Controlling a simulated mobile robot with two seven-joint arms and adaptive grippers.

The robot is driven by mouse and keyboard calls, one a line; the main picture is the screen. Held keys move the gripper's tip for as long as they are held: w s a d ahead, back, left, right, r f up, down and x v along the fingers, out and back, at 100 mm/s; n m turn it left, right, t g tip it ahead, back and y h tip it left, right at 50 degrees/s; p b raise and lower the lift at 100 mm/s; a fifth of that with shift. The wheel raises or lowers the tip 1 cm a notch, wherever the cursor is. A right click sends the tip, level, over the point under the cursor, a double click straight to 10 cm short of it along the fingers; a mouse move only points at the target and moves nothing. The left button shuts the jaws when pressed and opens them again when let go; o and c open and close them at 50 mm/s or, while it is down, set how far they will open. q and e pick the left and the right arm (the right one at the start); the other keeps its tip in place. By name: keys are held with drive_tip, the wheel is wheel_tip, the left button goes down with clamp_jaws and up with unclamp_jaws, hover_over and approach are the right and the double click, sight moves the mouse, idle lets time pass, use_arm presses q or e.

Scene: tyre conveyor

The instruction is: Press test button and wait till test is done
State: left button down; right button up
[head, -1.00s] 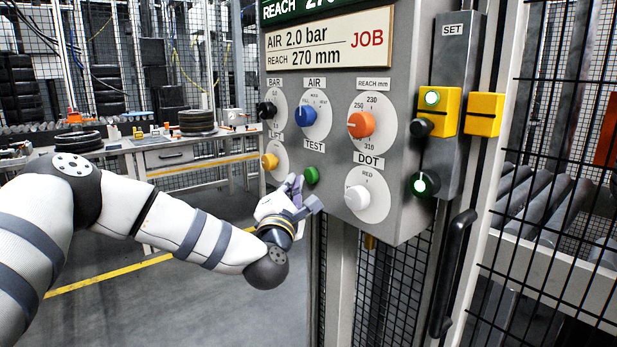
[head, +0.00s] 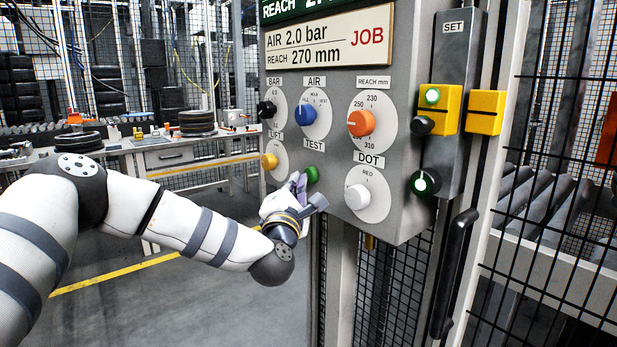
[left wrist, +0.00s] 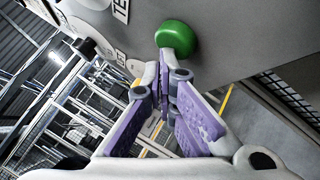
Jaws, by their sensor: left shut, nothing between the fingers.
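The green test button (head: 312,174) sits on the lower part of the grey control panel (head: 335,200), under the TEST label. It also shows large in the left wrist view (left wrist: 176,38). My left gripper (head: 299,184) is just below and left of the button. Its fingers are shut and empty. In the left wrist view the fingertips (left wrist: 166,62) are right at the button's lower edge; whether they touch it or press it in I cannot tell. My right gripper is in neither view.
Around the button are a blue AIR knob (head: 308,114), an orange reach knob (head: 361,123), a white DOT knob (head: 357,197) and a yellow LIFT knob (head: 269,161). Green lamps glow at right. A black door handle (head: 454,270) and mesh fence stand right. Open floor lies left.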

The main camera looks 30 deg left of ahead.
use_arm(q)
drive_tip(key=shift+w+d, duration=0.15)
drive_tip(key=shift+w, duration=0.2)
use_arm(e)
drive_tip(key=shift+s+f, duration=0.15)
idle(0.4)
use_arm(q)
drive_tip(key=shift+s+a+p, duration=0.3)
drive_tip(key=shift+s+a, duration=0.05)
drive_tip(key=shift+s, duration=0.55)
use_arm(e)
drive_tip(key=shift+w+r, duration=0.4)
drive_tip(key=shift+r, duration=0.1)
use_arm(q)
drive_tip(key=s, duration=0.1)
drive_tip(key=s+a+p, duration=0.1)
drive_tip(key=s, duration=0.1)
drive_tip(key=s+a+p, duration=0.1)
drive_tip(key=shift+s, duration=0.3)
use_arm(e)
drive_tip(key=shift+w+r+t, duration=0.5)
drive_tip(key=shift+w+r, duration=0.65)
